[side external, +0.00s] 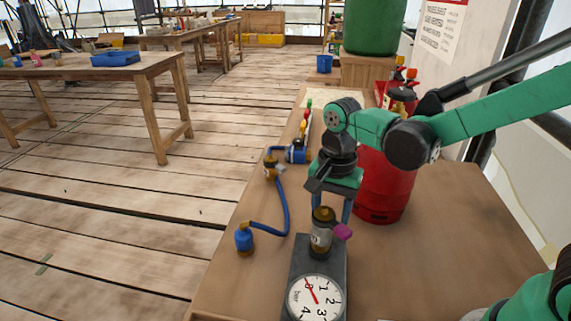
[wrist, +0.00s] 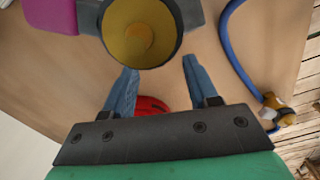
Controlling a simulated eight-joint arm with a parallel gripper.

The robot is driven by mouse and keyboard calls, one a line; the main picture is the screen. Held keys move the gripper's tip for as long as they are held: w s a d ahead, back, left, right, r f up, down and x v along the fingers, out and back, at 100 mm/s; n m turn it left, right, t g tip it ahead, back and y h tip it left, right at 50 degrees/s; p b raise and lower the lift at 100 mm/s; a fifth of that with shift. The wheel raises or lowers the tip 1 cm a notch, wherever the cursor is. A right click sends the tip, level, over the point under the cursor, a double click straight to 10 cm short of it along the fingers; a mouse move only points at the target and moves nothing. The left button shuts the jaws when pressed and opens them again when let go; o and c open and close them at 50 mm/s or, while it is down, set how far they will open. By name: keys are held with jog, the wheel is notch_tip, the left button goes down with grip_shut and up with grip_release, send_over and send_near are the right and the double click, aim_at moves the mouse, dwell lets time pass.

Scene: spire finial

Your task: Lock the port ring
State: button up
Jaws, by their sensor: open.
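The port is a short upright cylinder (side external: 321,236) with a dark ring and a brown top, standing on a dark gauge block with a white dial (side external: 314,298). A magenta tab (side external: 342,231) sticks out at its right side. In the wrist view the dark port ring (wrist: 172,45) surrounds a brown-yellow round face (wrist: 140,34), with the magenta tab (wrist: 52,14) at upper left. My gripper (side external: 332,207) is just above and behind the port. In the wrist view its two blue fingers (wrist: 160,68) are open and apart, with nothing between them.
A blue hose (side external: 283,215) with a blue end fitting (side external: 244,239) lies left of the port. More fittings (side external: 297,151) stand farther back along the table's left edge. A red drum (side external: 388,186) stands behind right. The bench (side external: 440,250) is clear at right.

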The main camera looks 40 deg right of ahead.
jog(key=shift+f, duration=1.6)
grip_shut()
